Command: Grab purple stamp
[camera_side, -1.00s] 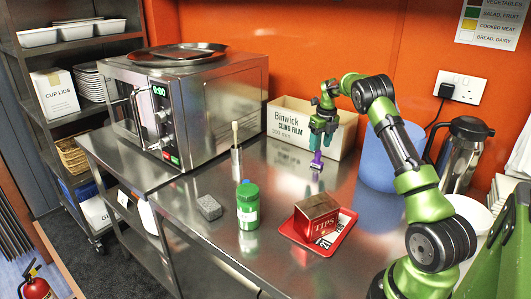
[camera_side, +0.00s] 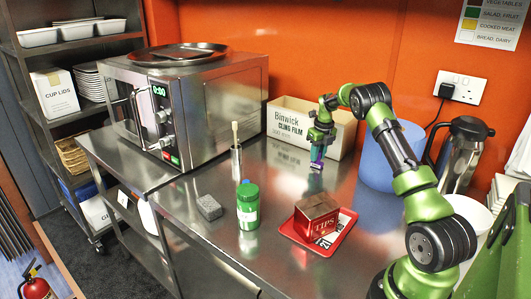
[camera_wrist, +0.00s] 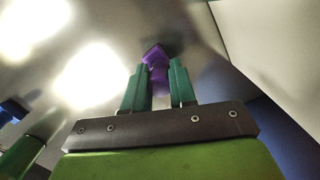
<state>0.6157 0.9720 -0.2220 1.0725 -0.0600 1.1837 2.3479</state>
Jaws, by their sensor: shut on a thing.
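The purple stamp (camera_wrist: 156,72) sits between the two green fingers of my gripper (camera_wrist: 160,88) in the wrist view. The fingers are shut on it. In the side view my gripper (camera_side: 317,160) points down in front of the cling film box, and its fingers mostly hide the stamp. The stamp is upright, its lower end at or very near the steel counter (camera_side: 270,180); I cannot tell whether it touches.
The cling film box (camera_side: 298,125) is just behind my gripper. A blue cylinder (camera_side: 385,165) stands to the right. A tips box (camera_side: 316,216) on a red tray (camera_side: 335,238), a green-capped jar (camera_side: 247,204) and a grey block (camera_side: 208,207) are nearer the front.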

